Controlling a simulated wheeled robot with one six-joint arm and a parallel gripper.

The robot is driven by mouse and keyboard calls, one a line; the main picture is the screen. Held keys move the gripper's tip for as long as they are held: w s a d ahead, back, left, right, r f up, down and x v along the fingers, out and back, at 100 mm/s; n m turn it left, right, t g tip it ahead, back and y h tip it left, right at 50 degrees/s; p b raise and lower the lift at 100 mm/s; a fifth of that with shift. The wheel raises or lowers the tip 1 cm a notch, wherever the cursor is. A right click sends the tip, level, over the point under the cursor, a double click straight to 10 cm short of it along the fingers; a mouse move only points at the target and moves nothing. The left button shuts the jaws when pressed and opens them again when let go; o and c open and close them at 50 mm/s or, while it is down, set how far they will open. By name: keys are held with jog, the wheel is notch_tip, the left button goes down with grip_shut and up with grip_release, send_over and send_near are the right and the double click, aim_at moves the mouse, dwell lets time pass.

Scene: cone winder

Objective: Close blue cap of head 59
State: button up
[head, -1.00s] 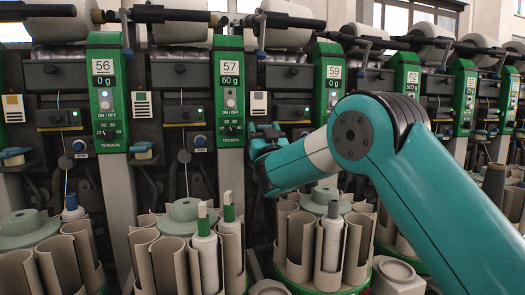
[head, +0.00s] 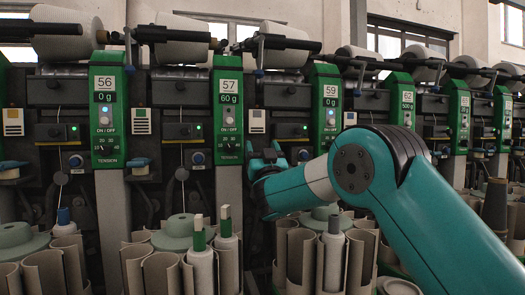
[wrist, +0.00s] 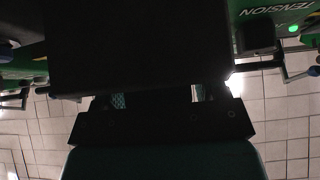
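Head 59 has a green panel (head: 325,104) marked 59 and 0 g, right of centre in the head view. My gripper (head: 265,160) is in front of the lower part of this head, between the panels of heads 57 and 59. I cannot make out the blue cap of head 59; my gripper covers that area. In the wrist view my gripper (wrist: 157,98) shows two finger parts set well apart, with a dark block filling the view beyond them. The gripper looks open, and I see nothing held. Its fingertips are hard to see, and contact cannot be told.
Head 57's panel (head: 228,115) stands close left of my gripper, and head 56's panel (head: 108,115) is farther left. Bobbins in a grey holder (head: 201,265) stand below head 57. Another holder (head: 300,262) is under my arm. Tiled floor (wrist: 285,125) shows in the wrist view.

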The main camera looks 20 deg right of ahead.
jog(key=shift+s+f+b, duration=0.2)
jog(key=shift+f+b, duration=0.1)
jog(key=s+b, duration=0.6)
jog(key=s, duration=0.6)
jog(key=shift+s, duration=0.25)
jog(key=shift+f, duration=0.1)
